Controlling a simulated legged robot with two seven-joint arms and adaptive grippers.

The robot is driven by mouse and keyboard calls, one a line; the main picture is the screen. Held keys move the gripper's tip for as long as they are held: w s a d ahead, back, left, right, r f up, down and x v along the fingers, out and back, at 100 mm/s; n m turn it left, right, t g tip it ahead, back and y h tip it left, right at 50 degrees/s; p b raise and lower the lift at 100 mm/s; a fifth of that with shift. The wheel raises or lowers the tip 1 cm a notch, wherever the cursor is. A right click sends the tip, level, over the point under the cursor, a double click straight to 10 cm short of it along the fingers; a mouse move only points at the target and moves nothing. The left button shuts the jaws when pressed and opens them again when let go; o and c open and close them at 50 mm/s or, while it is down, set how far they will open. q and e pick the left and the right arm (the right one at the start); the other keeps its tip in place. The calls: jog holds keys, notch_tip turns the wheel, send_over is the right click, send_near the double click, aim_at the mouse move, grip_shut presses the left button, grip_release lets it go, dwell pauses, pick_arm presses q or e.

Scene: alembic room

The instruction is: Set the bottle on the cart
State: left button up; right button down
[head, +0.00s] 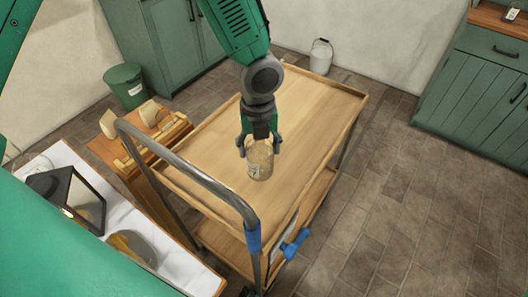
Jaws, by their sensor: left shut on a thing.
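The cart (215,150) has a wooden top tray with a low rim, a lower shelf, a grey metal handle and blue parts at its front corner. My left gripper (259,145) points down over the middle of the top tray. It is shut on the bottle (260,163), a small tan, see-through vessel with a pale label. The bottle is about upright. I cannot tell whether its base touches the tray. My right gripper is not in view.
A white counter (160,255) with a dark framed device (78,197) stands at the lower left. A wooden bench (120,150) is beside the cart. A green bin (126,86), a white bucket (321,57) and green cabinets (478,95) stand around. The tray is otherwise clear.

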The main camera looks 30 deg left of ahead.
aim_at(259, 163)
pick_arm(q)
notch_tip(259, 163, down, 2)
jog(key=shift+w+f, duration=0.1)
jog(key=shift+a+f, duration=0.15)
jog(key=shift+f, duration=0.85)
jog(key=shift+a+f, duration=0.1)
jog(key=shift+f, duration=0.85)
jog(key=shift+d, duration=0.1)
jog(key=o, duration=1.5)
notch_tip(259, 163, up, 12)
jog(key=shift+r+p, duration=0.1)
jog(key=shift+p, duration=0.25)
